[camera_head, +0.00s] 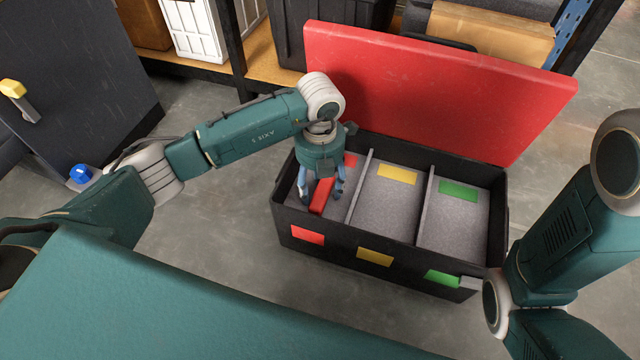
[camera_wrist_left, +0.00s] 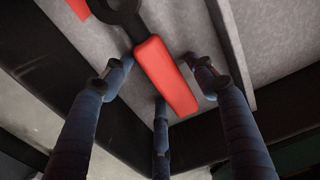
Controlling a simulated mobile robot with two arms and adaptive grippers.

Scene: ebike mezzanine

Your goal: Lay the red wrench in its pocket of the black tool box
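The black tool box (camera_head: 335,247) stands open on the floor with three grey-lined pockets, marked red, yellow and green. The red wrench (camera_head: 321,196) is in the left, red-marked pocket; its dark head is hidden by my gripper in the head view. In the left wrist view its red handle (camera_wrist_left: 165,76) appears to lie on the grey lining. My left gripper (camera_head: 322,190) is low over this pocket, pointing down. In the wrist view its fingers (camera_wrist_left: 163,85) are spread around the handle, with small gaps at the sides. My right gripper is out of view.
The red lid (camera_head: 430,85) stands raised behind the box. Thin dividers (camera_head: 359,187) separate the pockets; the yellow-marked (camera_head: 385,205) and green-marked (camera_head: 455,222) pockets are empty. A shelf with bins (camera_head: 195,28) is behind. A dark cabinet (camera_head: 70,80) stands at left.

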